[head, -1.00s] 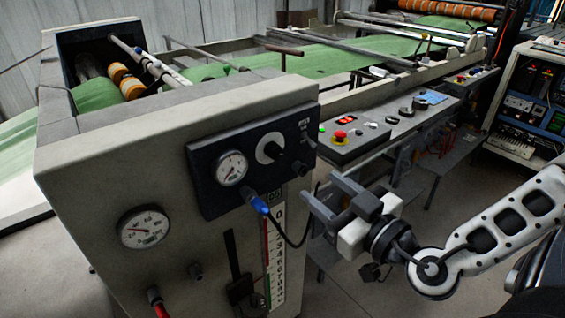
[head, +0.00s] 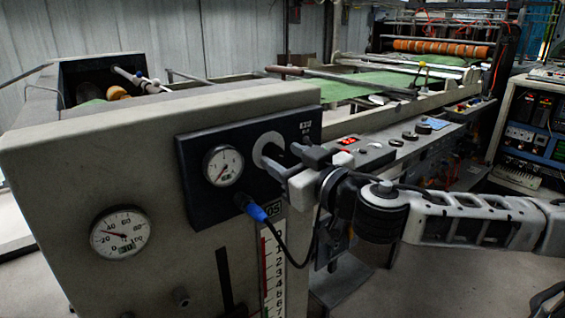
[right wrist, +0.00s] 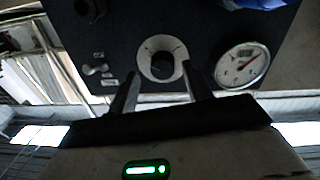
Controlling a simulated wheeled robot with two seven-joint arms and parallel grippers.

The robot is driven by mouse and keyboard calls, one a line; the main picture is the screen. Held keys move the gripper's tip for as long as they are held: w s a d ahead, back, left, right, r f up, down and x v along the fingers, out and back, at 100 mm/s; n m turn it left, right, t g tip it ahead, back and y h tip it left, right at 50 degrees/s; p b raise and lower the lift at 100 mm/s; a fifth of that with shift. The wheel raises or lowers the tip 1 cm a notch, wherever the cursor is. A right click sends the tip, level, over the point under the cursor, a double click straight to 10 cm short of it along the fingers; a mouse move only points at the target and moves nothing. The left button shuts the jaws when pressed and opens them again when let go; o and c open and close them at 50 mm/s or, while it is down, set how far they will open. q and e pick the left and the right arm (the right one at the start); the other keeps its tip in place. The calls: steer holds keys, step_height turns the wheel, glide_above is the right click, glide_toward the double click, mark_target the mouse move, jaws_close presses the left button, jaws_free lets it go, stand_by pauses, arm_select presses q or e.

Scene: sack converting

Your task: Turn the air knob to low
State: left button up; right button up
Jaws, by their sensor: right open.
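The control panel (head: 190,188) is dark and sits on the grey machine cabinet. The knob with a pale round dial plate (head: 268,140) is on it, right of the small gauge; its label is too small to read. My right gripper (head: 292,160) is at the panel in front of this knob and partly hides it. In the right wrist view the pale ring with its dark knob (right wrist: 163,62) lies ahead, between the open fingers (right wrist: 160,80). The fingers look apart from the knob, though contact is hard to tell. My left gripper is out of view.
The small gauge (head: 223,165) and a blue connector with a black cable (head: 257,212) are close by. A dark knob (right wrist: 88,8) and a toggle switch (right wrist: 95,68) flank the ring in the wrist view. A larger gauge (head: 120,233) sits lower left on the cabinet.

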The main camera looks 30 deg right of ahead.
steer(key=shift+w+a, duration=0.2)
steer(key=shift+w, duration=0.35)
steer(key=c, duration=1)
